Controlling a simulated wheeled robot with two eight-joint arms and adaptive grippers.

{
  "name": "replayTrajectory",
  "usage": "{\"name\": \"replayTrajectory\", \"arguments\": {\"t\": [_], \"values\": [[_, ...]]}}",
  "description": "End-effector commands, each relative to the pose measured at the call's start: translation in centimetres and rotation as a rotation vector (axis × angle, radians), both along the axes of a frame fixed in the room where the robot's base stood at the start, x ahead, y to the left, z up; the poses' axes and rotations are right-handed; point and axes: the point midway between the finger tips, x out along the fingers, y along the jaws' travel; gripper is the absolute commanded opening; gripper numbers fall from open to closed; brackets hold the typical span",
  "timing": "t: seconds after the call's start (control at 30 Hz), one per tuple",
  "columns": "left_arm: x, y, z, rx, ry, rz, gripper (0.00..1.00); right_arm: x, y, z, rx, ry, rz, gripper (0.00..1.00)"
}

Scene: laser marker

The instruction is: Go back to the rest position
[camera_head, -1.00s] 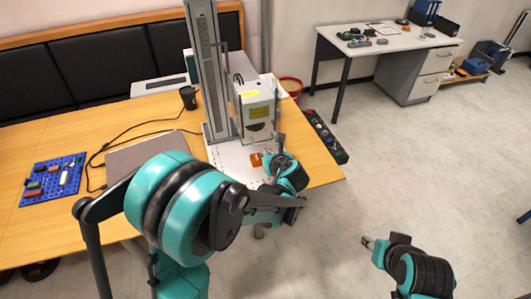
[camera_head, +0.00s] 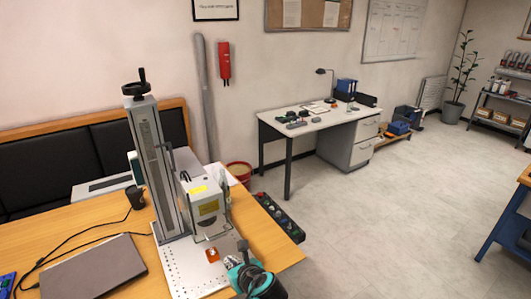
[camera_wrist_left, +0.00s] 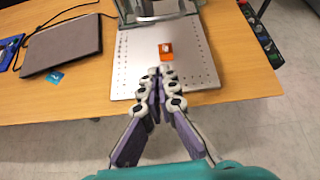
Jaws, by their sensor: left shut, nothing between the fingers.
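My left gripper (camera_head: 243,248) shows at the bottom of the head view, beside the front right part of the laser marker's base plate (camera_head: 185,277). In the left wrist view its fingers (camera_wrist_left: 160,76) are together with nothing between them, over the front edge of the plate. My right gripper is out of view.
A black control strip (camera_head: 278,217) is at the table's right side. A white desk (camera_head: 310,122) stands behind, with open floor at the right.

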Motion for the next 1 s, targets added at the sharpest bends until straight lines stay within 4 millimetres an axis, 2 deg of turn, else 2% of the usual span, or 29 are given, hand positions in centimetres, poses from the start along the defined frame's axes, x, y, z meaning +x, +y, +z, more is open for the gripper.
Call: {"name": "replayTrajectory", "arguments": {"t": [0.17,0.3,0.5,0.6,0.7,0.8,1.0], "values": [[-3.3,3.0,0.9,-0.39,-0.102,0.265,0.0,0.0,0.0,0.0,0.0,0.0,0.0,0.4],[-7.6,4.9,1.5,-0.842,-0.231,0.625,0.0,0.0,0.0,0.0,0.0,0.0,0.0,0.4],[-13.6,5.7,2.1,-1.425,-0.416,1.199,0.0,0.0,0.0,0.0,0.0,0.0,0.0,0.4],[-15.8,5.4,2.3,-1.643,-0.487,1.45,0.0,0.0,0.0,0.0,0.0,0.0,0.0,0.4],[-17.2,5.1,2.4,-1.792,-0.535,1.638,0.0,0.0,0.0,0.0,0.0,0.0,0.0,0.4],[-17.9,4.9,2.4,-1.872,-0.56,1.746,0.0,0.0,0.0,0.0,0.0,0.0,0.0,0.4],[-18.1,4.7,2.5,-1.903,-0.571,1.79,0.0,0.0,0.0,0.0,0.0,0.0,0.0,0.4]]}}
